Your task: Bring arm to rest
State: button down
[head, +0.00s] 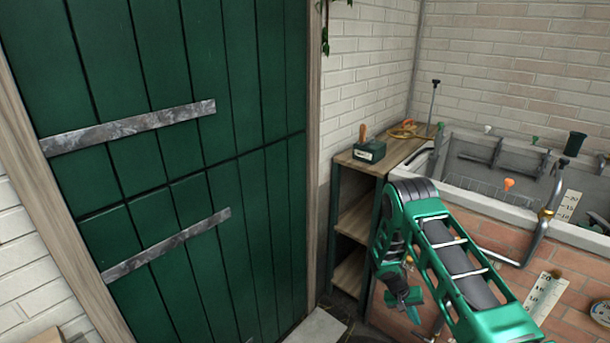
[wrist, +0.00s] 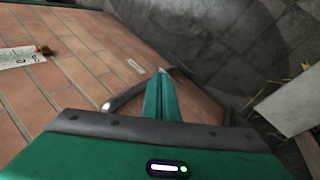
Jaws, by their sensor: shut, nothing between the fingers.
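My green arm is folded in front of the brick-fronted sink unit in the head view. My gripper (head: 412,312) hangs down at the arm's end, low beside the wooden shelf. In the wrist view the two green fingers of my gripper (wrist: 161,73) lie together, shut and empty. They point over the floor, with the brick wall to their left.
A wooden shelf (head: 352,217) stands left of my arm, with a dark green box (head: 369,151) on top. A grey sink (head: 470,188) with taps is behind my arm. A large green door (head: 190,210) fills the left. A pale slab (head: 316,327) lies on the floor.

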jog(key=s+d+r+m+y, duration=0.1)
jog(key=s+d+r, duration=0.15)
jog(key=r, duration=0.95)
jog(key=s+d+r+y, duration=0.15)
jog(key=s+r, duration=0.25)
jog(key=r, duration=0.8)
jog(key=s+d+r+m, duration=0.1)
jog(key=s+d+r, duration=0.15)
jog(key=r, duration=1.05)
jog(key=s+a+r+y, duration=0.1)
jog(key=s+r+y, duration=0.1)
jog(key=s+r, duration=1.15)
jog(key=s+a, duration=0.2)
jog(key=s, duration=0.7)
jog(key=s+a+r+t+y, duration=0.1)
jog(key=s+a, duration=0.2)
jog(key=s, duration=0.6)
jog(key=shift+r+m, duration=0.25)
jog(key=shift+m, duration=0.15)
jog(key=shift+s+y, duration=0.1)
jog(key=shift+y, duration=0.15)
